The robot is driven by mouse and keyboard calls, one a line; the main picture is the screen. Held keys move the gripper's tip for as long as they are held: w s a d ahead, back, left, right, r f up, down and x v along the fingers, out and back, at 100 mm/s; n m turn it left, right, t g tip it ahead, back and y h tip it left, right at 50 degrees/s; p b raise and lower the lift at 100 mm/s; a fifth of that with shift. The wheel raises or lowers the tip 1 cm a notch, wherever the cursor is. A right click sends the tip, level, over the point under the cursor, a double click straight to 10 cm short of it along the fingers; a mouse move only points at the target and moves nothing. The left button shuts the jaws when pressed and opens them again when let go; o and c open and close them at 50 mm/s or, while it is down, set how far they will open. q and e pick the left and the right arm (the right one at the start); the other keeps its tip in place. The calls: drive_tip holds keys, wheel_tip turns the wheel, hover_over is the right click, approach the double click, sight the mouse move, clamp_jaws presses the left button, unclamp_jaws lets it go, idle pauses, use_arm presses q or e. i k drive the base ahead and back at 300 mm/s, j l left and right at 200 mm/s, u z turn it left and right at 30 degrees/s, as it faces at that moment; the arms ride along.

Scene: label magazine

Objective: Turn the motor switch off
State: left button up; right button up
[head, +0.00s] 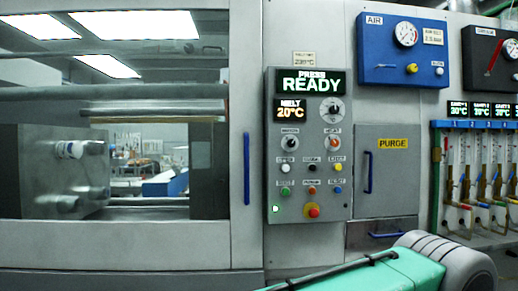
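The control panel (271,180) of the press stands upright in the middle of the head view. Two small round knobs sit side by side below its displays. The left knob (289,143) has a small label above it that may read MOTOR, but the letters are blurred. The right knob (333,143) seems to be labelled HEAT. I cannot tell the left knob's exact setting. Neither of my grippers is in view. A green and grey part at the lower right looks like my own arm; it is apart from the knobs in the picture.
The panel shows PRESS READY (310,84) and MELT 20°C (290,107). Several push buttons and a red mushroom button (313,211) sit below the knobs. A sliding glass door with a blue handle (246,169) is at left. A grey PURGE box (387,187) is at right.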

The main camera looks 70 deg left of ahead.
sight(290, 144)
drive_tip(key=u, duration=2.3)
drive_tip(key=i+l, duration=0.05)
